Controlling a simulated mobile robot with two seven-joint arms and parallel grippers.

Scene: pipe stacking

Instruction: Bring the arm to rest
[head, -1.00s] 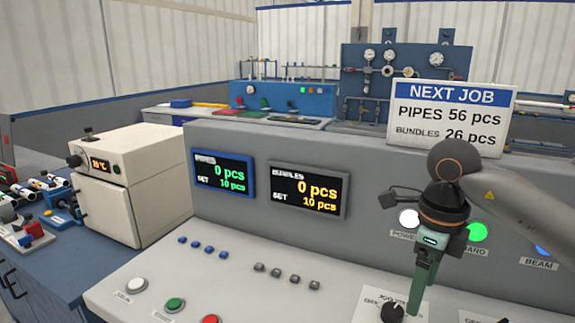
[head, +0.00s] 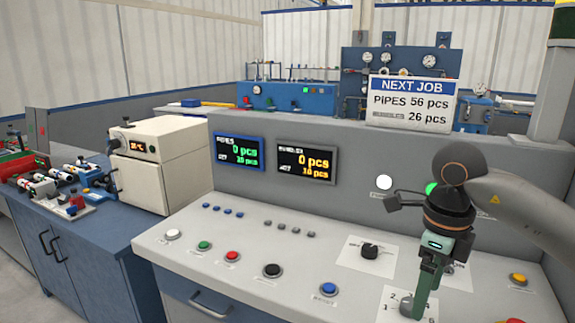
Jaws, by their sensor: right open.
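My right arm comes in from the right edge in the head view. Its gripper (head: 422,300) points down over the right part of the sloped control console (head: 190,255). The jaws are open and I see nothing held in them. The fingers are seen nearly edge-on, in front of a grey selector knob (head: 406,306); I cannot tell whether they touch it. My left gripper is not in view.
The console carries a black knob (head: 370,250), a red button (head: 232,256), a blue button (head: 328,289) and two displays, green digits (head: 238,151) and yellow digits (head: 306,163), both reading 0 pcs. A beige oven (head: 155,165) stands on the blue cabinet at left.

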